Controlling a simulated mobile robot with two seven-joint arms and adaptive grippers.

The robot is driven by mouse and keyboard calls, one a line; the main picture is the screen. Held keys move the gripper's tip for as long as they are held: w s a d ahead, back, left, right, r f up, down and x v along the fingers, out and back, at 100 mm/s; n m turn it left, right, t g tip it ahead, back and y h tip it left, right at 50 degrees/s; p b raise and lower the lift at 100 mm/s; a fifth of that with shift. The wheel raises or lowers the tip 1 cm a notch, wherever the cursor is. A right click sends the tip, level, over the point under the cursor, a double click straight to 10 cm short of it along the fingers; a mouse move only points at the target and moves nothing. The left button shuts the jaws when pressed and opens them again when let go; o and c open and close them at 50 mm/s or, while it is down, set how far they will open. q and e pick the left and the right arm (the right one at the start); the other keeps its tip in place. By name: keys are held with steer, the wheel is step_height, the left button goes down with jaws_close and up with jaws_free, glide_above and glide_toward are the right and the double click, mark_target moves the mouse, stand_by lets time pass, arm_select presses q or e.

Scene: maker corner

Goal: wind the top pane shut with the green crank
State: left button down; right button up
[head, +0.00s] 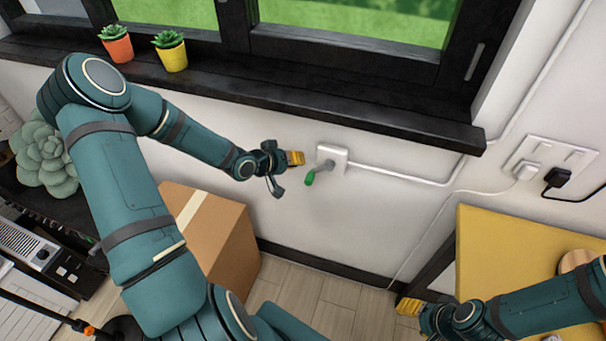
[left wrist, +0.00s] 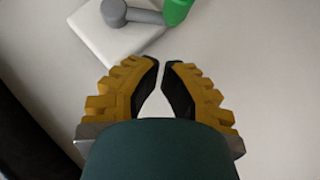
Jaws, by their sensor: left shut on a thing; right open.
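The green crank (head: 309,178) hangs from a grey arm on a white wall box (head: 336,156) under the window sill. In the left wrist view, its green handle (left wrist: 176,10) and the box (left wrist: 105,37) lie beyond my fingertips. My left gripper (head: 285,171) is just left of the crank, apart from it. Its yellow-backed fingers are drawn close together, with a narrow gap at the tips and nothing seen between them. My right gripper (head: 414,310) is open, low at the right. The window (head: 350,45) is cut off at the top, so the top pane's position cannot be told.
Two potted succulents, orange (head: 119,49) and yellow (head: 174,58), stand on the dark sill (head: 300,102). A cardboard box (head: 222,240) is below my left arm. A yellow table (head: 490,245) is at the right. Wall sockets (head: 550,158) hold plugs and cables.

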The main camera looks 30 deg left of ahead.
mark_target(310, 173)
arm_select(q)
steer(key=shift+w+d+f+b, duration=0.2)
steer(key=shift+d+f+b, duration=0.3)
steer(key=shift+d+f, duration=0.85)
arm_select(e)
steer(key=shift+w+f, duration=0.2)
steer(key=shift+f, duration=0.55)
arm_select(q)
steer(key=shift+a, duration=0.15)
steer(key=shift+d+f+b, duration=0.3)
steer(key=shift+d+f, duration=0.05)
steer(key=shift+f, duration=0.4)
steer(key=shift+w, duration=0.1)
arm_select(e)
steer(key=shift+f, duration=0.25)
arm_select(q)
steer(key=shift+r, duration=0.15)
